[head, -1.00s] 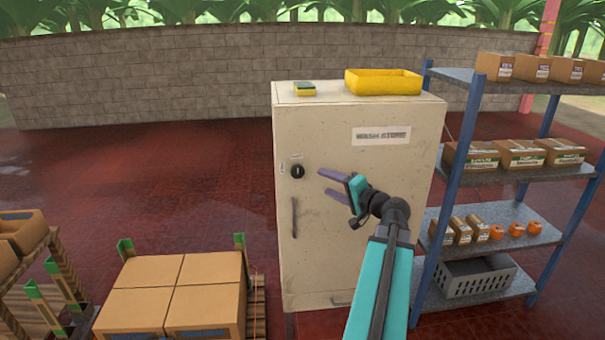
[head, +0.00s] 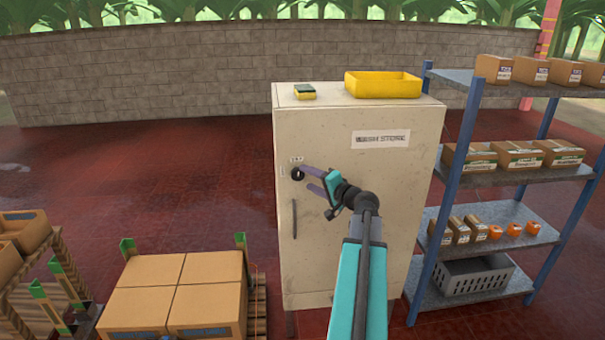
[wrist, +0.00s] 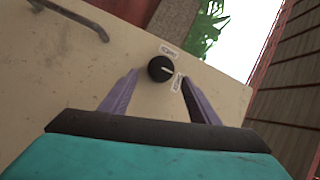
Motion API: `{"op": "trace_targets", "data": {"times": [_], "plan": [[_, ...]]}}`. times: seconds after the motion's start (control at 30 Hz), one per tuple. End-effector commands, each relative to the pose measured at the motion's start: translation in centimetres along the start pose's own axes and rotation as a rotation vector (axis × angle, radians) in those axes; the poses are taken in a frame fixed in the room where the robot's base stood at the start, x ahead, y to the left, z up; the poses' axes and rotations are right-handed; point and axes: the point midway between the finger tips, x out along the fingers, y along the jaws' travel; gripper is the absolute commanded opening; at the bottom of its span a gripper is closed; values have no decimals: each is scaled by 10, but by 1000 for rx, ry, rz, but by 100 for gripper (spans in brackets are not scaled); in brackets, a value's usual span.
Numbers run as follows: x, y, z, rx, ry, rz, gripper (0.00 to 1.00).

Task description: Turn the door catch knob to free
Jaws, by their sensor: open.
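The door catch knob (head: 297,174) is a round black knob on the upper left of the cream cabinet door (head: 350,230). In the wrist view the knob (wrist: 161,69) has a white pointer line and lies ahead of the gap between the fingertips, with a small label on either side. My gripper (head: 306,178) is open, its purple fingers pointing at the knob. In the head view the upper finger partly overlaps the knob's edge. In the wrist view my gripper (wrist: 158,76) has one finger on each side, apart from the knob. I cannot tell the remaining depth.
A dark door handle (head: 294,218) sits below the knob. A yellow tray (head: 383,86) and a small yellow item (head: 305,92) rest on the cabinet top. A blue-post shelf (head: 455,170) stands close on the right. Boxes on a pallet (head: 257,300) stand at lower left.

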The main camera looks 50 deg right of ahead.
Motion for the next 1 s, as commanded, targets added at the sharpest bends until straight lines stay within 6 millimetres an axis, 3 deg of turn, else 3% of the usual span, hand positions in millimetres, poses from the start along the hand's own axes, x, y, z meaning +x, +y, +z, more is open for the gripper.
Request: {"op": "trace_targets", "data": {"times": [0.3,0.77,0.87,1.0], "plan": [[37,-1,0,1,-2,-1,56],[44,0,0,0,0,0,56],[44,0,0,0,0,0,44],[44,0,0,0,0,0,20]]}}
